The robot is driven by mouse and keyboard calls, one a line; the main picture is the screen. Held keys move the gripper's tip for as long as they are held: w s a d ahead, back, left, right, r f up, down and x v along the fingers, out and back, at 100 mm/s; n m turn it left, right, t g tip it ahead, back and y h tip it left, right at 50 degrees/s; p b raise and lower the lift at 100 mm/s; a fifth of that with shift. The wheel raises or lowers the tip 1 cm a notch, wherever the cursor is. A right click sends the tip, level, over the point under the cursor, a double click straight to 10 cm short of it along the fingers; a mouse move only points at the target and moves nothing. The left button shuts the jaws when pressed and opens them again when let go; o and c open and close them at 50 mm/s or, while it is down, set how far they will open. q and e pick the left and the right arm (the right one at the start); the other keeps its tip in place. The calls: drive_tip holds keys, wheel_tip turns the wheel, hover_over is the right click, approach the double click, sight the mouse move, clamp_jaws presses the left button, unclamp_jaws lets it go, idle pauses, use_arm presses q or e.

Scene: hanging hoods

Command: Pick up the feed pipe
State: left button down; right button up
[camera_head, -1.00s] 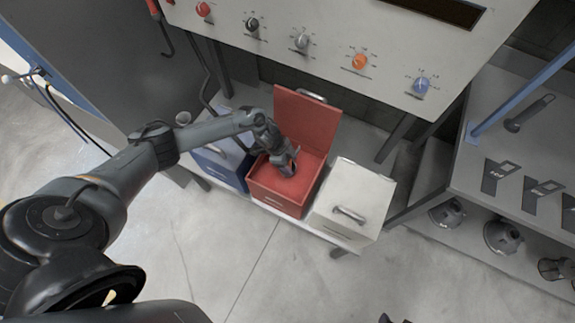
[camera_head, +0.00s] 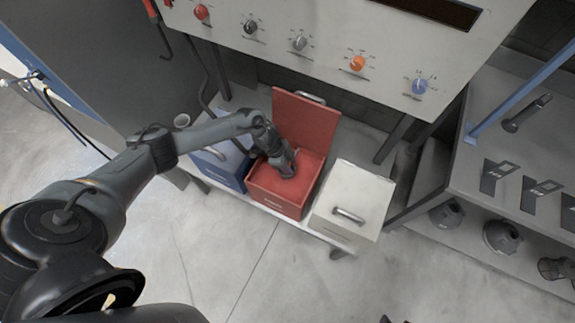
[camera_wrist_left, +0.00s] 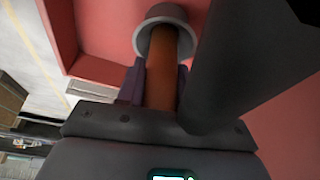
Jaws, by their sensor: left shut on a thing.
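The feed pipe (camera_wrist_left: 162,65) shows in the left wrist view as a copper-brown tube with a grey flared collar at its far end. My left gripper (camera_head: 287,170) reaches down into the open red box (camera_head: 276,203). Its fingers are shut on the pipe, one on each side in the left wrist view. In the head view the gripper hides the pipe. A small dark piece at the bottom edge of the head view may be my right gripper; its jaws cannot be made out.
The red box's lid (camera_head: 305,122) stands up behind it. A closed blue box (camera_head: 222,168) is on its left and a closed white box (camera_head: 352,203) on its right. A control panel (camera_head: 330,45) with several knobs overhangs the boxes. A grey shelf (camera_head: 500,150) stands at the right.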

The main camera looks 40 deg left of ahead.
use_arm(q)
drive_tip(key=shift+r, duration=0.15)
wheel_tip(320, 180, up, 20)
drive_tip(key=p, duration=0.4)
idle(0.5)
drive_tip(key=shift+w, duration=0.1)
idle(0.3)
